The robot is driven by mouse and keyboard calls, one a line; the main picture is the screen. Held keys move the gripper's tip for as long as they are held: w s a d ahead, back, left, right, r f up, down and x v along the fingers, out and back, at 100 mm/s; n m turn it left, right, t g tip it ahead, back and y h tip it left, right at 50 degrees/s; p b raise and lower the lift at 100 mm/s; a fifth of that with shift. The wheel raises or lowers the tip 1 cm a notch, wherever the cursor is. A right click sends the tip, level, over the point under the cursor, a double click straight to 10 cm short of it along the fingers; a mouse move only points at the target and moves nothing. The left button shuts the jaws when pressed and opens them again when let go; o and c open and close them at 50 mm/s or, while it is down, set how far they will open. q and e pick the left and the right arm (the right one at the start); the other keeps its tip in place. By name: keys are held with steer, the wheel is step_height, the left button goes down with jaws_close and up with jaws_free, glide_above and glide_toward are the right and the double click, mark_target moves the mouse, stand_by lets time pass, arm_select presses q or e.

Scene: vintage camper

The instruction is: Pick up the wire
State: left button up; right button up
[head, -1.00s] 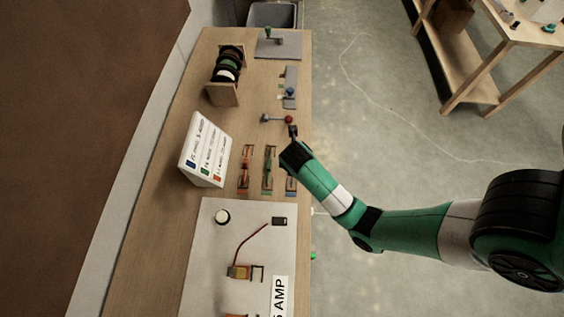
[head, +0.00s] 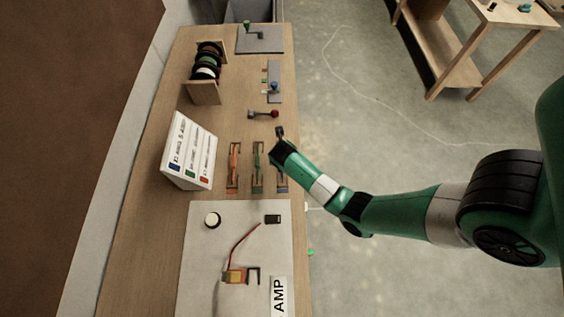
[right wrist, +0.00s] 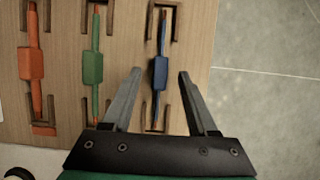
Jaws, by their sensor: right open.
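Three short wires with block-shaped middles lie side by side in wooden holders on the bench. The orange wire (right wrist: 33,62) is at the left, the green wire (right wrist: 93,67) in the middle and the blue wire (right wrist: 160,72) at the right of the right wrist view. The orange wire (head: 234,165) and green wire (head: 257,165) also show in the head view, where my arm partly covers the blue wire's holder. My right gripper (right wrist: 160,75) is open and empty, its fingers on either side of the blue wire in that view. Contact cannot be told. My left gripper is not in view.
A white board (head: 195,270) with a red wire (head: 243,238) lies at the near end. A sign with coloured squares (head: 190,150), a spool rack (head: 204,92) and a red-knobbed lever (head: 274,114) stand on the bench. Open floor lies to the right.

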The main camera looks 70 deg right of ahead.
steer(key=shift+w+d+f, duration=0.1)
steer(key=shift+d+f, duration=0.15)
steer(key=shift+f, duration=0.35)
steer(key=shift+c, duration=0.3)
jaws_close()
steer(key=shift+r, duration=0.15)
